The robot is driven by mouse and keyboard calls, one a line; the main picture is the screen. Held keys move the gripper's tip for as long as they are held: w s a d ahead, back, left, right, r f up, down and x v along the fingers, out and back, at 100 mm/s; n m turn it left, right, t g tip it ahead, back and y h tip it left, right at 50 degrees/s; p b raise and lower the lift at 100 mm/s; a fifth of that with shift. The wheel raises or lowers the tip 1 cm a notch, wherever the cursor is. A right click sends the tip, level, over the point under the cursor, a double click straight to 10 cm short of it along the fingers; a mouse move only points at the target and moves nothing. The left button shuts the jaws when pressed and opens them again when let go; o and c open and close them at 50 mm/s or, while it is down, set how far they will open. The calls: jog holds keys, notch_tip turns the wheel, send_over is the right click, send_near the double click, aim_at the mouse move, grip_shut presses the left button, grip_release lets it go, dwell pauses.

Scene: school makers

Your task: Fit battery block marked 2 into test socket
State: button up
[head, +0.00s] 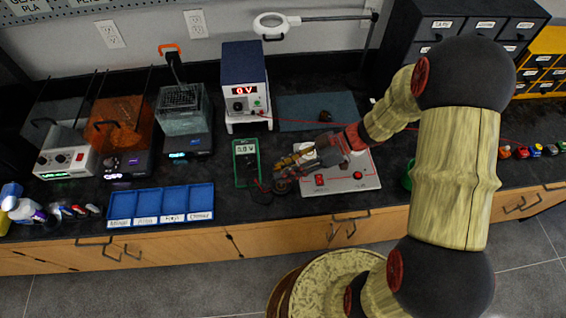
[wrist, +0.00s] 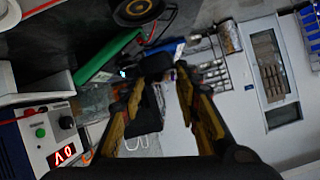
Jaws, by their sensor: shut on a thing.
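My gripper (head: 288,172) is low over the bench, between the green meter and the white board, pointing left. In the wrist view, its yellow fingers (wrist: 160,80) are closed around a dark block (wrist: 150,108). No number can be read on this block, so I cannot tell whether it is the one marked 2. A white board (head: 342,187) with red parts and red wiring lies just right of the gripper, partly behind my wrist. I cannot make out which part of it is the test socket.
The green meter (head: 246,162) stands close left of my gripper. The power supply (head: 245,85) reads 0 V behind it. A blue compartment tray (head: 160,206) lies at the front left. A blue mat (head: 302,112) lies behind, and small coloured items (head: 535,150) sit far right.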

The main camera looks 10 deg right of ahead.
jog(key=shift+d+f+b, duration=0.1)
jog(key=shift+f+b, duration=0.95)
jog(key=shift+f, duration=1.8)
jog(key=shift+b, duration=0.9)
jog(key=shift+f+b, duration=0.6)
jog(key=shift+b, duration=0.05)
jog(key=o, duration=0.9)
jog(key=shift+c, duration=0.2)
jog(key=shift+w, duration=0.1)
jog(key=shift+v, duration=5.55)
